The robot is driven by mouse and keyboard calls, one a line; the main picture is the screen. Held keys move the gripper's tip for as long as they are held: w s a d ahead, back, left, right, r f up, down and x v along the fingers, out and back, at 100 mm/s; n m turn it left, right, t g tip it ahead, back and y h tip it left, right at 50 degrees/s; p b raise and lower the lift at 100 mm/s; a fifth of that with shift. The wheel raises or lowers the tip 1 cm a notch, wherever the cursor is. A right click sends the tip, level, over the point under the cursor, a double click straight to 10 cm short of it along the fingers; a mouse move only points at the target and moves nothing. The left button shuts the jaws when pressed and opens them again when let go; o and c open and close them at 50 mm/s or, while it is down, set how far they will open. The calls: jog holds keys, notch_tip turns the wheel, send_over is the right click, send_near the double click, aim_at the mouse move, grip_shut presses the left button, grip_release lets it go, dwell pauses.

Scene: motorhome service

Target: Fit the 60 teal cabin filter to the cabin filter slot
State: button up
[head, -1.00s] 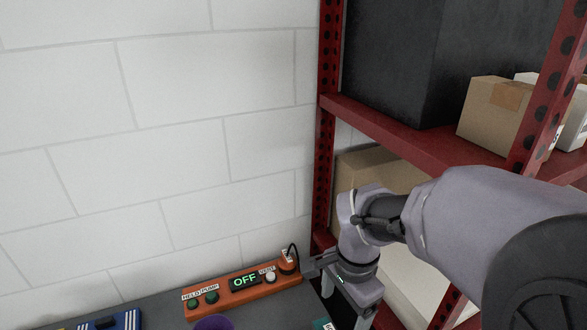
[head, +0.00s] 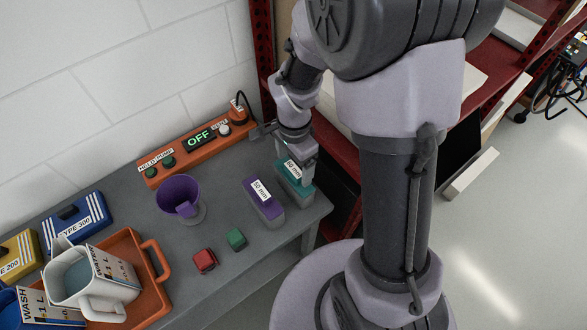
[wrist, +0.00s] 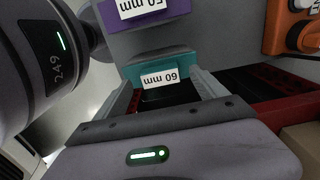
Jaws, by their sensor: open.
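The teal cabin filter (head: 301,191) stands at the right end of the grey bench, with a white 60 mm label on top. It also shows in the wrist view (wrist: 183,61), label upside down. My gripper (head: 297,160) is over its back part. In the wrist view my gripper (wrist: 165,84) has its two fingers apart, on either side of the filter's near end; whether they touch it I cannot tell. A purple 50 mm filter (head: 265,207) stands just left of it. I cannot make out the cabin filter slot in these views.
An orange panel (head: 188,158) reading OFF lies along the wall. A purple cup (head: 178,193), red block (head: 204,261), green block (head: 237,239) and orange tray (head: 153,247) with a jug (head: 85,283) are on the bench. A red rack (head: 262,45) stands behind my arm.

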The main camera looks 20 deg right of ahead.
notch_tip(320, 180, down, 2)
jog(key=shift+f, duration=0.1)
grip_shut()
dwell(0.6)
jog(key=shift+r, duration=0.2)
jog(key=shift+r, duration=0.35)
jog(key=shift+r, duration=0.1)
